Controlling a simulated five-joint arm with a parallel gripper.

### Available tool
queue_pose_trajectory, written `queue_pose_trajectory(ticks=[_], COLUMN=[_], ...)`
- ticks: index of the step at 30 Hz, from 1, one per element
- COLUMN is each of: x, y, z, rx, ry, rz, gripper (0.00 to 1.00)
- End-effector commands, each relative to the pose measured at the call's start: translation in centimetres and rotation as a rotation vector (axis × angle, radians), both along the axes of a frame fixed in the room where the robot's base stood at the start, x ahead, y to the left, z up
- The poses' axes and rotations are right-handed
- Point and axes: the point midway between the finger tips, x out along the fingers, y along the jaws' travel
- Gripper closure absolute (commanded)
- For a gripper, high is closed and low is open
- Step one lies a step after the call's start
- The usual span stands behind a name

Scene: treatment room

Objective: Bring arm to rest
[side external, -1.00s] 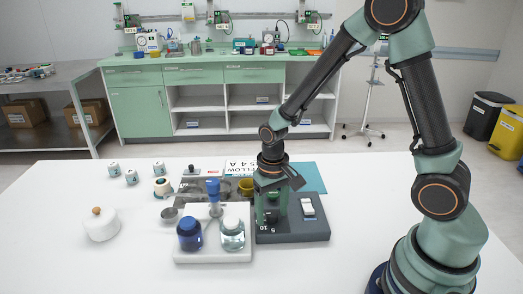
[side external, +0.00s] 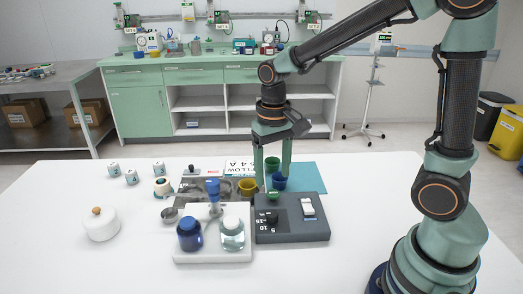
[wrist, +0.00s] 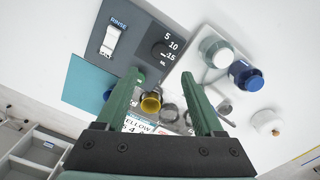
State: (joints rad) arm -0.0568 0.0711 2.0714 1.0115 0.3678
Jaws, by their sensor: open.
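My gripper (side external: 273,182) hangs above the table, over the back edge of the dark grey control box (side external: 292,232). Its two green fingers point down and are apart, with nothing held between them. In the wrist view the open fingers (wrist: 170,103) spread in front of the camera, with the grey box (wrist: 85,35) and the yellow cup (wrist: 151,103) showing past them. The box carries a dial with numbers and a white rocker switch (side external: 308,207). My arm reaches in from the right, raised above the table.
A white tray (side external: 212,257) with a blue jar (side external: 189,234) and a clear jar (side external: 232,233) stands left of the box. Green and blue cups (side external: 279,183) stand close behind the gripper. A white lidded pot (side external: 102,225) is at left.

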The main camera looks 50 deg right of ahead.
Motion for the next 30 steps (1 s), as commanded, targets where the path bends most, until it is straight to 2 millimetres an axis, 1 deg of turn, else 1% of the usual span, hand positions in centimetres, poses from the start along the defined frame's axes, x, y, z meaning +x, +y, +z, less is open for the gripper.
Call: queue_pose_trajectory(ticks=[8, 11, 14, 18, 22, 25, 30], x=[0.0, -0.2, -0.7, -1.9, -3.3, -4.3, -5.5], y=[0.0, -0.1, -0.3, -0.8, -1.2, -1.5, -1.8], z=[0.1, 0.7, 2.0, 4.4, 6.3, 7.4, 8.5], rx=[0.000, 0.002, 0.003, -0.001, -0.015, -0.031, -0.059], ry=[-0.002, -0.025, -0.075, -0.184, -0.288, -0.364, -0.458], rz=[0.001, 0.011, 0.040, 0.104, 0.169, 0.217, 0.276], gripper=[0.31, 0.31, 0.31, 0.31, 0.31, 0.31, 0.31])
